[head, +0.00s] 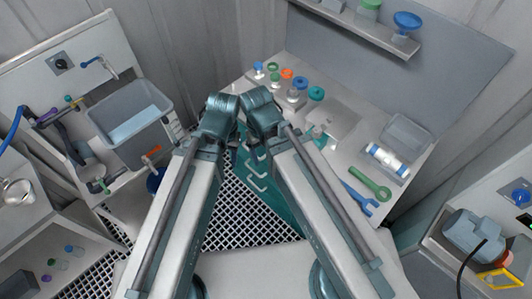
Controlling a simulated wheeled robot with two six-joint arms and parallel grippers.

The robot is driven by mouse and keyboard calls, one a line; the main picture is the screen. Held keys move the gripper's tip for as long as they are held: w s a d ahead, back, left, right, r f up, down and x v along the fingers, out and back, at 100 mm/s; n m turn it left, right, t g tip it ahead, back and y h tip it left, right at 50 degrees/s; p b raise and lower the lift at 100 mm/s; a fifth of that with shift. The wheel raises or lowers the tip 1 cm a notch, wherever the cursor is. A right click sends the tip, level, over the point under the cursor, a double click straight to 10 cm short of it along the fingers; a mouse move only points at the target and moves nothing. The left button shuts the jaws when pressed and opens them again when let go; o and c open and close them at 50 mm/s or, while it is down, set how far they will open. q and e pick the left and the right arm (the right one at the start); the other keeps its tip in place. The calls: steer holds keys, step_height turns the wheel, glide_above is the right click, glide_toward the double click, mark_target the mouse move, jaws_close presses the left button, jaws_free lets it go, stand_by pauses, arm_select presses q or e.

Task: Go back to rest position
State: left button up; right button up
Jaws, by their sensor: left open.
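My two arms rise from the bottom of the head view, side by side. Their teal upper joints come close together near the middle, with a narrow gap between them. My left gripper (238,131) shows only in small part by that gap, and its jaws are open. I see nothing held in it. My right gripper does not show; the right arm's joint and links cover that area.
A bench (405,152) on the right holds several coloured caps, a clear tray (407,132), a capped cylinder (388,162), a green wrench (370,184) and a blue wrench (357,198). A grey sink (104,112) stands left. Grating (232,205) lies below.

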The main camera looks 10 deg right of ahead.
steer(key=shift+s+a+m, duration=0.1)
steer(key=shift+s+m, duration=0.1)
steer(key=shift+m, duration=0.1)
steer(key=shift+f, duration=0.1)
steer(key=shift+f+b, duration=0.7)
steer(key=shift+b, duration=0.1)
